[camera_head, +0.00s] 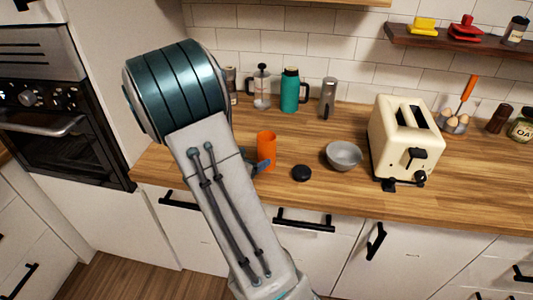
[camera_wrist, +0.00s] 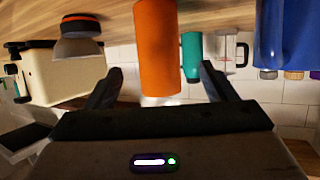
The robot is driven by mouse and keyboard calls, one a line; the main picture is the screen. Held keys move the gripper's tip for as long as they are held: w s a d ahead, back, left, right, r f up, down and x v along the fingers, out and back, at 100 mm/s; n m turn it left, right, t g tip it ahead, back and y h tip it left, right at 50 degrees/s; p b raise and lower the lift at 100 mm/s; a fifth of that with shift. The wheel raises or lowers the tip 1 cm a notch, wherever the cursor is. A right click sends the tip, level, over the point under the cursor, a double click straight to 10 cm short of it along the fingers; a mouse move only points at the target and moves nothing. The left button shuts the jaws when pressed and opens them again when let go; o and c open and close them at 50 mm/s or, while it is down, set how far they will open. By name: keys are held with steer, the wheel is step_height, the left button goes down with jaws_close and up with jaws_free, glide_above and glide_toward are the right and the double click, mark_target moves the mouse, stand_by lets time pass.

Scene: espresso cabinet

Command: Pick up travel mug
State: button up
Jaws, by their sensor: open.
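The orange cylindrical travel mug (camera_head: 266,152) stands upright on the wooden counter, its top open. A black round lid (camera_head: 301,173) lies beside it to the right. In the wrist view, which is upside down, the mug (camera_wrist: 158,50) shows large in the middle. My gripper (camera_wrist: 161,72) is open, with one dark finger towards each side of the mug. Contact with the mug cannot be made out. In the head view my arm hides most of the gripper; only a finger (camera_head: 262,167) shows by the mug's lower part.
A grey bowl (camera_head: 344,155) and a cream toaster (camera_head: 404,140) stand to the right. A teal flask (camera_head: 290,91), a French press (camera_head: 262,87) and a steel tumbler (camera_head: 328,98) stand behind. A blue object (camera_wrist: 287,35) shows in the wrist view.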

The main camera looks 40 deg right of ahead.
mark_target(262, 154)
steer(key=p+x, duration=0.1)
steer(key=x, duration=0.7)
steer(key=shift+d+f, duration=0.3)
steer(key=c, duration=1.2)
